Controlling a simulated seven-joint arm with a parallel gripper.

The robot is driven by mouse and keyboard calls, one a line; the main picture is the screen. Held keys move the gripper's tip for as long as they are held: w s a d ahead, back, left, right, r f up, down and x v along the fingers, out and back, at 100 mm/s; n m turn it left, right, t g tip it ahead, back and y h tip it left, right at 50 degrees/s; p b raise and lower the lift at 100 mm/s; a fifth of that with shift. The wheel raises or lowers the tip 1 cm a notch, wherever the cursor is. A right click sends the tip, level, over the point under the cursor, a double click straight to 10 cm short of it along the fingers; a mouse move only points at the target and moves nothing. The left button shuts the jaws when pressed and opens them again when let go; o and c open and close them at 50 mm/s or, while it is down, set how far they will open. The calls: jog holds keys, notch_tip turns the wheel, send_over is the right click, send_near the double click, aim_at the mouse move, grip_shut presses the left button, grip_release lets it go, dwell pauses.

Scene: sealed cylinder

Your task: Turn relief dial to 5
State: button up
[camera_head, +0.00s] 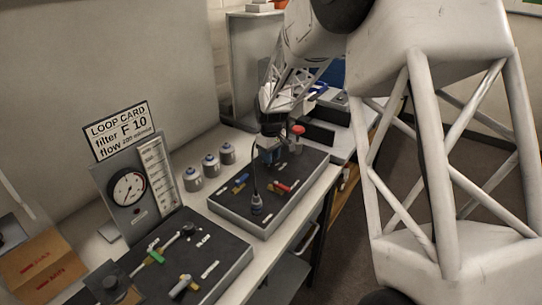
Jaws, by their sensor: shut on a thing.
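My gripper (268,156) points down over the back part of the far dark panel (228,207). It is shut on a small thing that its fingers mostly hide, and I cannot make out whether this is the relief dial. No scale or number of the dial can be read. A red-topped knob (297,130) stands just right of my gripper. A round gauge (127,188) stands upright behind that panel.
A dark cylindrical fitting (256,203) with a thin cable stands on the far panel. Red (283,187) and blue handles lie nearby. Green and yellow handles sit on the nearer panel. Several metal canisters (211,165) and a loop card (119,130) stand behind. A cardboard box (40,268) is at left.

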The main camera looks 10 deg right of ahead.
jog(key=shift+n, duration=1.3)
jog(key=o, duration=0.9)
jog(key=shift+r, duration=3.95)
